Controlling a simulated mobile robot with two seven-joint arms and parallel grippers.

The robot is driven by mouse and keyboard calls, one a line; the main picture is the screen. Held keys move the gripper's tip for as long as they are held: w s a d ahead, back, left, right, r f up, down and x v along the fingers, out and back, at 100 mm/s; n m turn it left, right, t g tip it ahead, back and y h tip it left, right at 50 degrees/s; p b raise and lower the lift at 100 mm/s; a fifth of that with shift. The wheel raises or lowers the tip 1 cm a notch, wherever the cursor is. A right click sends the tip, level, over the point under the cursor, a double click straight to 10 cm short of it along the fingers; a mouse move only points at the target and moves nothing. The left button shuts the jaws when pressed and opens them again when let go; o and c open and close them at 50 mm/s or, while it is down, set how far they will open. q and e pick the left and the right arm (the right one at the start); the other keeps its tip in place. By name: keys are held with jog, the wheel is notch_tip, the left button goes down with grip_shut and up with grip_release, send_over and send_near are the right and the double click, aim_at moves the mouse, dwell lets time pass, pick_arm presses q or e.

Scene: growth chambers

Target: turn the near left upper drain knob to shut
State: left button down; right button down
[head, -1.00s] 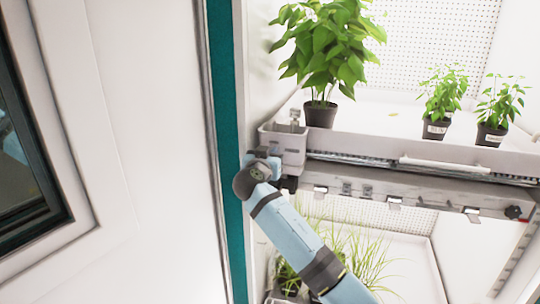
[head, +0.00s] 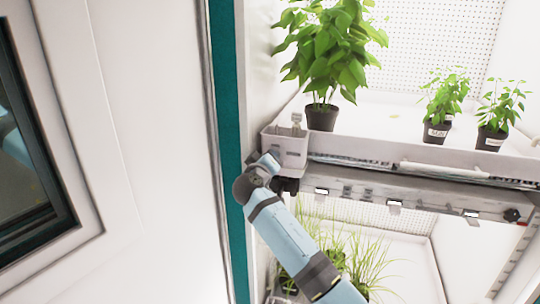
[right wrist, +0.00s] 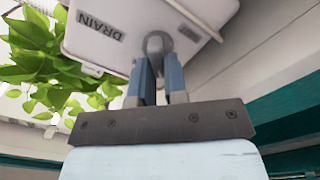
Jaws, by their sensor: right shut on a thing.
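In the head view the drain box (head: 285,150) is at the near left corner of the upper shelf. My right arm reaches up to it from below, with the wrist bent just under the box. The knob itself is hidden there. I cannot read the knob's exact angle. My left gripper is not in view.
The upper tray (head: 465,150) holds a big leafy plant (head: 328,45) and small potted plants (head: 437,110). A metal rail with clips runs under its front edge. Grassy plants (head: 355,262) stand below. A white door (head: 150,150) fills the left.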

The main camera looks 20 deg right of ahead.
jog(key=n+p, duration=0.1)
jog(key=n, duration=0.2)
jog(key=n+p, duration=0.2)
jog(key=n, duration=0.1)
jog(key=n+p, duration=0.2)
jog(key=n, duration=0.1)
jog(key=shift+a+f, duration=0.15)
jog(key=shift+f, duration=0.35)
jog(key=c, duration=1.2)
grip_release()
jog(key=shift+o, duration=0.3)
